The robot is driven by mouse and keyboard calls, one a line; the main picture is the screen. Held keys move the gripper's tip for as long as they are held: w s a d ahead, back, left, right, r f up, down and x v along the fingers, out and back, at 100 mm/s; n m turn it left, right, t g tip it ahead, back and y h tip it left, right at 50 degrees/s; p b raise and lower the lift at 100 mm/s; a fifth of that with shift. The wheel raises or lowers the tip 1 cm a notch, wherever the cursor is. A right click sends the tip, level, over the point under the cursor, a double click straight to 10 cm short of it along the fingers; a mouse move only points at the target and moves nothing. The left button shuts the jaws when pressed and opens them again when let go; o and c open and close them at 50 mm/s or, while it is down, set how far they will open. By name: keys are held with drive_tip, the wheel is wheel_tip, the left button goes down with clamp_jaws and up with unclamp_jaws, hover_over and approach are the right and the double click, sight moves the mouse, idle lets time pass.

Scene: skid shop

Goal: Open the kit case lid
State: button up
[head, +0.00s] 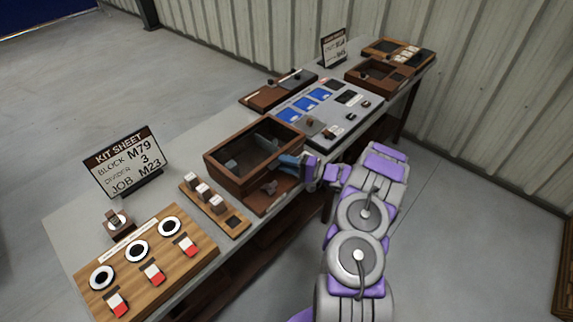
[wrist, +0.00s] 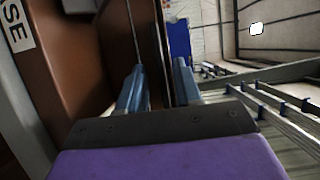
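The brown kit case (head: 228,178) stands on the bench in the middle of the head view. Its dark inside shows from above, with greyish pieces in it. My gripper (head: 288,161) is at the case's right side, its blue fingers by the upper edge. In the wrist view, the two blue fingers of my gripper (wrist: 161,88) stand apart. A thin upright brown panel (wrist: 150,35) shows between them, and I cannot tell whether they touch it. A brown surface with a white label ending in "SE" fills the left. Whether that panel is the lid is unclear.
A kit sheet sign (head: 125,162), a block rack (head: 233,219) and a wooden board with round dials and red-white switches (head: 196,262) are left of the case. A grey panel with blue cards (head: 345,112) and brown trays (head: 372,88) are beyond it. Clear floor lies right.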

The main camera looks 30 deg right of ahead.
clamp_jaws()
drive_tip(key=shift+s+f, duration=0.1)
idle(1.2)
